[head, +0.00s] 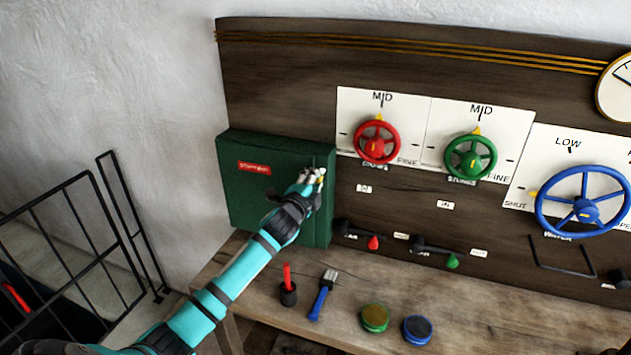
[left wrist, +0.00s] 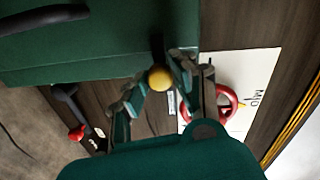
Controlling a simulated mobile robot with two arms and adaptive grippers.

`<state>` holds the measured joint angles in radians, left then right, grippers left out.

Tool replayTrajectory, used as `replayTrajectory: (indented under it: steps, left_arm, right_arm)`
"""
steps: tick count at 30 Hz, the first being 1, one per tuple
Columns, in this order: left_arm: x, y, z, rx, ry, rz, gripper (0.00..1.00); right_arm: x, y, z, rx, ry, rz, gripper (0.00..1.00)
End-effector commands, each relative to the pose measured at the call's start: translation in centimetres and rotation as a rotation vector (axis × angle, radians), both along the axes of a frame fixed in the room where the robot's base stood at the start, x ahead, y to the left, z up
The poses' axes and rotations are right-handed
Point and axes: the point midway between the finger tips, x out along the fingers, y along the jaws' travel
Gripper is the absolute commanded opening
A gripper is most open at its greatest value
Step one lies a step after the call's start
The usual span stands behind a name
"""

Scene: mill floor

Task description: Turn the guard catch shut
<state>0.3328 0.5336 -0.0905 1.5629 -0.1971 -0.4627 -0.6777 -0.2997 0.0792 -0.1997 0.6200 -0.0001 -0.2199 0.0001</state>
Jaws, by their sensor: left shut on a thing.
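The green guard box (head: 270,190) with a red label is fixed at the left end of the dark wooden panel. My left gripper (head: 314,180) is at the box's right edge, with its fingers closed around the guard catch's small yellow knob (head: 322,171). In the left wrist view the yellow knob (left wrist: 160,78) sits between the two fingers (left wrist: 158,85), on a short dark stem (left wrist: 157,46) against the green box (left wrist: 110,45). The fingers hide much of the catch in the head view, so I cannot tell its exact angle. My right gripper is not in view.
Red (head: 376,140), green (head: 470,158) and blue (head: 583,208) wheels stand right of the box. Black levers with red (head: 374,243) and green (head: 452,262) tips are below.

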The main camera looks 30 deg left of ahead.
Motion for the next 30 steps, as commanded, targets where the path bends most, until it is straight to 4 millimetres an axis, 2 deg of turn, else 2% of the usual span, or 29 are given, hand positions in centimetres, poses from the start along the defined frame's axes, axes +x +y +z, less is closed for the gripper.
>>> replayTrajectory:
  steps: [1, 2, 7, 15, 19, 23, 30]
  left_arm:
    - [0.0, 0.1, 0.0, -0.001, 0.0, 0.001, 0.0]
    - [0.0, 0.1, 0.0, -0.001, 0.0, 0.001, 0.27]
    - [0.0, 0.0, 0.0, 0.0, 0.0, 0.001, 0.49]
    - [-0.1, 0.0, 0.0, 0.001, 0.001, 0.001, 0.49]
    - [-1.0, -0.2, -0.1, 0.001, 0.002, 0.0, 0.49]
    - [-3.1, -0.7, 0.0, 0.002, 0.004, -0.001, 0.49]
    - [-8.2, -1.9, 0.4, 0.0, 0.002, 0.0, 0.49]
  right_arm:
    - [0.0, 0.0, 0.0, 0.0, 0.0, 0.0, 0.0]
    - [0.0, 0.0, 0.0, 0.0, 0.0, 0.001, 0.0]
    - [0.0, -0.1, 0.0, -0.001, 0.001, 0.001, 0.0]
    - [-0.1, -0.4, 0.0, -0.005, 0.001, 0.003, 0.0]
    - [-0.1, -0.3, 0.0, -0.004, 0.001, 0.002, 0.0]
    - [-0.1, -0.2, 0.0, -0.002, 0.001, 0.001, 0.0]
    - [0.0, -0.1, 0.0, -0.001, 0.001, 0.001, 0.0]
